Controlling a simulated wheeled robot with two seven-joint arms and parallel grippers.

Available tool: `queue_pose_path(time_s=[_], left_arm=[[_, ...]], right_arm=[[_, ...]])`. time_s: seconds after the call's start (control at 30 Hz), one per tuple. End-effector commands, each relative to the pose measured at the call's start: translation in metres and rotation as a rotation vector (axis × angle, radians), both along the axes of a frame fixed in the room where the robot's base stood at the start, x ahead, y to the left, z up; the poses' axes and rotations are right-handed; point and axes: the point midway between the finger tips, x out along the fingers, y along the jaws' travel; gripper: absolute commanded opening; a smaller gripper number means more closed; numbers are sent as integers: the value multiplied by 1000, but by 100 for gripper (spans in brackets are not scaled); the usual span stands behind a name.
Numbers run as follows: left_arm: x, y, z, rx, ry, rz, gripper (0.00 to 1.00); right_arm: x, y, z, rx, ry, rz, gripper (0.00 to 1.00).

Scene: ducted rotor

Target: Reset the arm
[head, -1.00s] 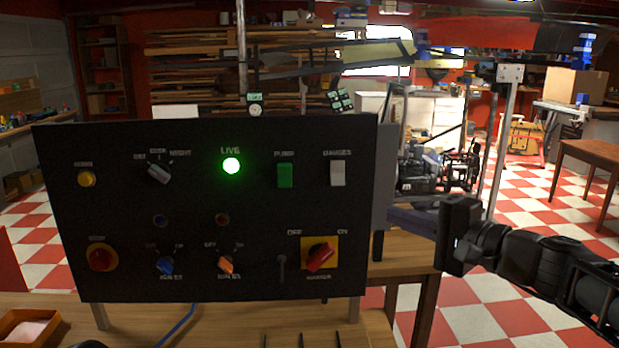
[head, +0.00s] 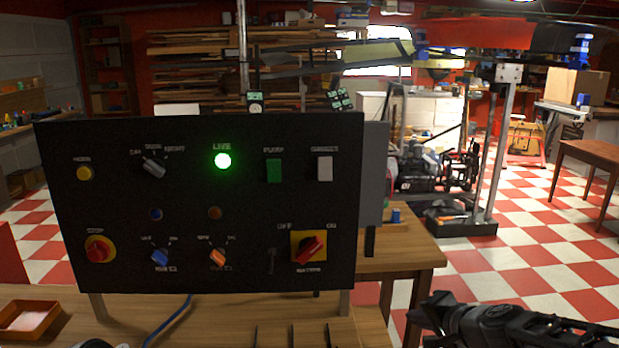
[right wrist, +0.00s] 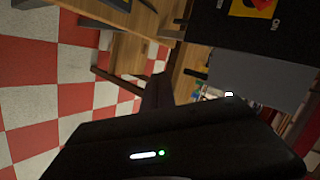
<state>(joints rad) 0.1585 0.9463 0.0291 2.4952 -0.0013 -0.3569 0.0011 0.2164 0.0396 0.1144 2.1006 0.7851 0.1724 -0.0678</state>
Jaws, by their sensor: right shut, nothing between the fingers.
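My right arm and gripper (head: 437,315) are at the bottom right of the head view, low beside the bench's right end and apart from the panel. The gripper's dark body fills the lower part of the right wrist view, with its fingers (right wrist: 157,92) shut and empty. The black control panel (head: 190,195) stands upright on the wooden bench. Its green LIVE lamp (head: 222,161) is lit. A red rotary switch (head: 309,249) on a yellow plate is at its lower right. My left gripper is not in view.
The wooden bench (head: 405,262) carries the panel. An orange tray (head: 28,320) lies at the bench's left, with a blue cable (head: 170,322) to its right. A wooden table (head: 590,160) stands far right. The checkered floor right of the bench is open.

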Motion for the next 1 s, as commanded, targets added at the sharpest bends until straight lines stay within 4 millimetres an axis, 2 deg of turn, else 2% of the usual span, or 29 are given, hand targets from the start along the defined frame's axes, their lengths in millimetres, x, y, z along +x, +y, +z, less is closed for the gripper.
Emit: queue_pose_path(time_s=[0.03, 0.07, 0.1, 0.17, 0.2, 0.27, 0.3, 0.37, 0.4, 0.47, 0.5, 0.6, 0.7, 0.83, 1.0], left_arm=[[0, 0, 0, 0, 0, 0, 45], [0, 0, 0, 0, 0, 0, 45], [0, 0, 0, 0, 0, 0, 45], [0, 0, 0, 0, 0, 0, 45], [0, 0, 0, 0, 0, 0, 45], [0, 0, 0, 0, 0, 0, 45], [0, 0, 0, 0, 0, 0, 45], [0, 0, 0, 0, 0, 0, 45], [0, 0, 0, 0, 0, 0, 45], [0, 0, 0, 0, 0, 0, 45], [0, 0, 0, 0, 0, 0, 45], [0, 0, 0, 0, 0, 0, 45], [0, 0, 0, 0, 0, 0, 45], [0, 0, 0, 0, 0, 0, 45], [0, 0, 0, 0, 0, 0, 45]], right_arm=[[-8, 4, -47, -62, 61, 22, 0], [-13, 5, -71, -105, 88, 39, 0], [-22, 9, -104, -161, 123, 68, 0], [-39, 17, -151, -236, 169, 125, 0], [-53, 25, -181, -279, 197, 170, 0], [-77, 39, -223, -334, 236, 248, 0], [-95, 49, -249, -362, 258, 305, 0], [-126, 68, -284, -390, 289, 397, 0], [-148, 80, -304, -400, 311, 457, 0], [-182, 98, -331, -403, 341, 548, 0], [-206, 109, -346, -398, 365, 603, 0], [-257, 130, -371, -372, 429, 711, 0], [-294, 142, -387, -343, 493, 768, 0], [-316, 149, -397, -324, 533, 798, 0], [-317, 150, -398, -324, 536, 802, 0]])
